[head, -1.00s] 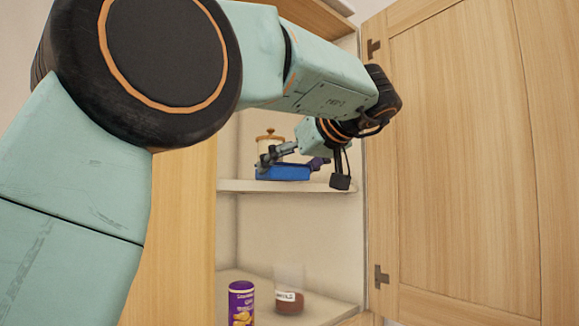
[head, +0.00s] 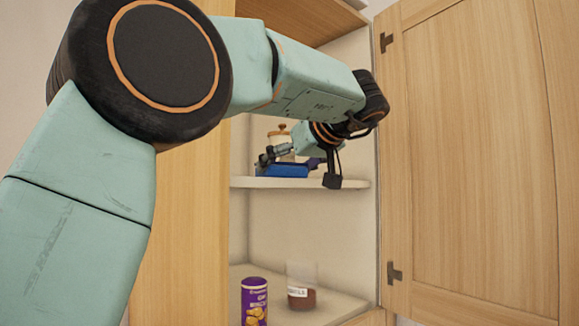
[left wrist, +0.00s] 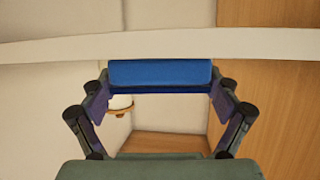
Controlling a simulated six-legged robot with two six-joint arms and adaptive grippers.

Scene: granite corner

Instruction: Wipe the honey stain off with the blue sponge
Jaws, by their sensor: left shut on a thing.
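The blue sponge (head: 283,171) is held in my left gripper (head: 287,163) at the upper cabinet shelf (head: 340,184), close to its front edge. In the left wrist view the sponge (left wrist: 160,76) spans the space between the two fingers of the left gripper (left wrist: 160,88), which is shut on it. I cannot tell whether the sponge touches the shelf board. The honey stain does not show in either view. My right gripper is not in view.
A jar with a wooden lid (head: 281,133) stands behind the sponge. A purple can (head: 254,302) and a glass jar with dark contents (head: 302,292) stand on the lower shelf. The cabinet door (head: 470,150) is open at the right.

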